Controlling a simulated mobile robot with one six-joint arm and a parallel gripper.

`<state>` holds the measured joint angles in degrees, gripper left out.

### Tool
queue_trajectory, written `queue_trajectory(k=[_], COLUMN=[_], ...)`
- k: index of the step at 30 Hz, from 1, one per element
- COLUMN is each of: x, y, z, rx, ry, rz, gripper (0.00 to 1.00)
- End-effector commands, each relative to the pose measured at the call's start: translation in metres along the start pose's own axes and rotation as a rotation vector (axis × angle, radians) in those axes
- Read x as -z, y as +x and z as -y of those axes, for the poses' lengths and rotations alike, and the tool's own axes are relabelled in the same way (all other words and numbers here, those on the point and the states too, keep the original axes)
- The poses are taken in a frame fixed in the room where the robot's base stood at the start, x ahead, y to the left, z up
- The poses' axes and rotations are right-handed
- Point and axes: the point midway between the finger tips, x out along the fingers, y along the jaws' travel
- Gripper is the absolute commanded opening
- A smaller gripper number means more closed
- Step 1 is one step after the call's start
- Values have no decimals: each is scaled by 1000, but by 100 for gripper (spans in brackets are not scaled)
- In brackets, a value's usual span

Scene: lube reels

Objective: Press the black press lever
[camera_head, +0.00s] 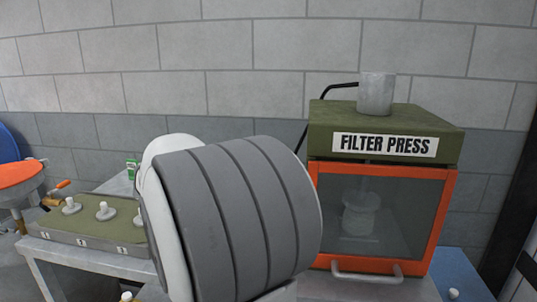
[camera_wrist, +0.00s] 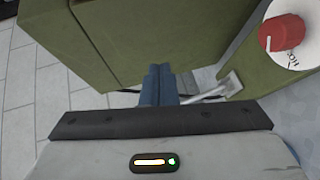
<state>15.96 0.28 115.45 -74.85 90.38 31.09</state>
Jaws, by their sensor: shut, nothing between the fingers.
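The black press lever (camera_head: 338,88) is a thin bent bar at the upper left of the olive filter press (camera_head: 385,122) in the head view. Its upper end runs sideways near the press top, and its lower part slopes down along the side, partly hidden by my grey arm. My gripper (camera_wrist: 159,70) shows in the wrist view with its blue fingers shut together and nothing held. It is beside olive green surfaces. I cannot clearly make out the lever in the wrist view, so contact cannot be told. My gripper is hidden in the head view.
The press has an orange-framed glass door (camera_head: 375,215) with a pale handle. A table fixture with several white knobbed pieces (camera_head: 104,211) stands at the left. In the wrist view, a red knob (camera_wrist: 284,33) and a light metal piece (camera_wrist: 228,85) are on the right.

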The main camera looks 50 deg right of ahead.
Motion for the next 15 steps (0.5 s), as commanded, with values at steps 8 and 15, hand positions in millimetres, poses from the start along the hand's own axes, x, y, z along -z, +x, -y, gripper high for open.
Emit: queue_trajectory(k=[8,15], x=[-36,-92], y=[-20,-66], z=[83,189], rx=[297,696], ry=[-127,-261], rz=[-46,-139], gripper=[0,0])
